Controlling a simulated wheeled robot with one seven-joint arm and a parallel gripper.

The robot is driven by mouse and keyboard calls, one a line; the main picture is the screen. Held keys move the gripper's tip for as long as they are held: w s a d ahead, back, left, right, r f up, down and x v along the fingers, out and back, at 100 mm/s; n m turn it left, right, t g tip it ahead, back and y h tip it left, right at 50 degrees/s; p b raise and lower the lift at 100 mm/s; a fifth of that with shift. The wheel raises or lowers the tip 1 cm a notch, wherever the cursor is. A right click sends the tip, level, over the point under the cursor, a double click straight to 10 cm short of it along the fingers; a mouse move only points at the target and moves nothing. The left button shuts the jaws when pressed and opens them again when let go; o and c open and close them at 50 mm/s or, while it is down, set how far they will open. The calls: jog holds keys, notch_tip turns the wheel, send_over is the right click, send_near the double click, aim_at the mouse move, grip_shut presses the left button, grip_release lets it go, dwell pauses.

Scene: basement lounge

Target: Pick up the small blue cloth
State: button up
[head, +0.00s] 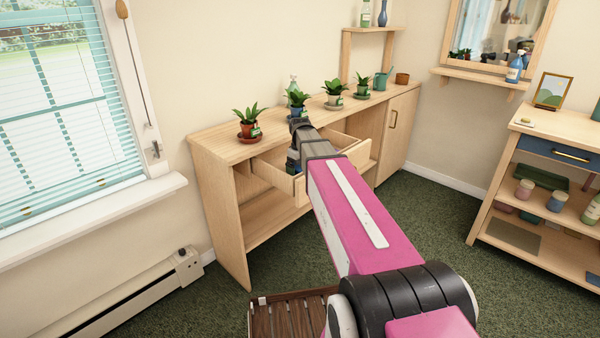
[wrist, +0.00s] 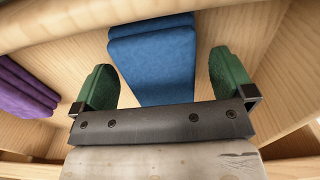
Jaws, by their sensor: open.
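A small blue cloth (wrist: 155,62), folded, lies on the wooden floor of an open drawer in the wrist view. My gripper (wrist: 162,82) is open, with one green finger to each side of the cloth. The near end of the cloth is hidden behind the gripper's dark bar. I cannot tell how far the fingertips are above the drawer floor. In the head view my arm reaches into the open drawer (head: 281,181), and the gripper is hidden by the arm; only a bit of blue shows inside.
A folded purple cloth (wrist: 25,88) lies at the left in the same drawer. The drawer walls are close around my gripper. Several potted plants, one of them a left-hand plant (head: 248,121), stand on the cabinet top (head: 215,136) above. A wooden slatted thing (head: 290,314) is on the carpet.

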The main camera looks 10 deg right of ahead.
jog(key=shift+f, duration=0.15)
jog(key=c, duration=1)
jog(key=shift+r, duration=0.45)
notch_tip(320, 180, up, 3)
jog(key=shift+r, duration=0.2)
jog(key=s+a+r, duration=0.1)
jog(key=a+r, duration=0.1)
jog(key=a, duration=0.1)
jog(key=s+a+r, duration=0.2)
jog(key=a, duration=0.2)
jog(key=s+a+r, duration=0.1)
jog(key=a+r, duration=0.1)
jog(key=a, duration=0.1)
jog(key=shift+s+a+r, duration=0.2)
jog(key=shift+a+r, duration=0.2)
